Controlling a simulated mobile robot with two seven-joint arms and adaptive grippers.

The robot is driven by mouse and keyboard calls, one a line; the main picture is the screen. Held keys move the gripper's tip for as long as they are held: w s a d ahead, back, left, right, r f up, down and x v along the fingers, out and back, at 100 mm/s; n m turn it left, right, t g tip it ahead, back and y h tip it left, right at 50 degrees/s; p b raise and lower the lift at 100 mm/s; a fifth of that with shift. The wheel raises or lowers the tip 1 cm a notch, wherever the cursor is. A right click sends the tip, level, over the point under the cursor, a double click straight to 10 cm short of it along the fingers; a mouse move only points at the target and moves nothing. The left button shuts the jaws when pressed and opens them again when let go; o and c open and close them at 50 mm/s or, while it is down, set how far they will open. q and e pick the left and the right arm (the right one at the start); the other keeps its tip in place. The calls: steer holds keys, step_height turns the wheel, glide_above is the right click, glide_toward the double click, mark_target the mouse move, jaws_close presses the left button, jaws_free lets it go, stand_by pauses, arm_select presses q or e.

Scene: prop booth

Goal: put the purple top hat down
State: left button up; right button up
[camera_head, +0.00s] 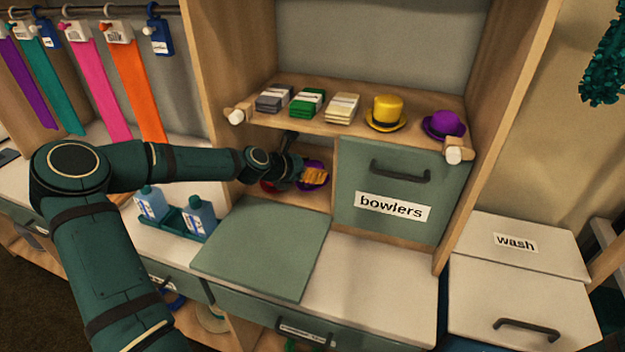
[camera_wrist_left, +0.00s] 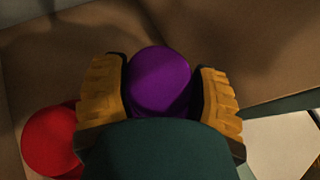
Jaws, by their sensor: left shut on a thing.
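My left gripper (camera_head: 314,176) reaches into the open compartment under the shelf, left of the drawer front labelled bowlers. It is shut on the purple top hat (camera_head: 316,163), which the fingers partly hide. In the left wrist view the hat (camera_wrist_left: 160,78) sits between the two yellow finger pads. My right gripper is not in view.
The shelf above holds folded cloths (camera_head: 308,103), a yellow top hat (camera_head: 385,112) and a purple bowler (camera_head: 443,124). A green panel (camera_head: 265,250) lies flat before the compartment. Bottles in a tray (camera_head: 178,222) stand left. The white counter (camera_head: 375,285) at right is clear.

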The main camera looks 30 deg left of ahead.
arm_select(q)
steer(key=shift+w+f+b, duration=0.2)
steer(key=shift+f+b, duration=0.45)
steer(key=shift+f, duration=1.15)
steer(key=shift+f, duration=0.1)
steer(key=o, duration=0.9)
steer(key=p+v, duration=0.3)
steer(key=v, duration=0.9)
steer(key=shift+s+d+p, duration=0.1)
steer(key=shift+p, duration=0.3)
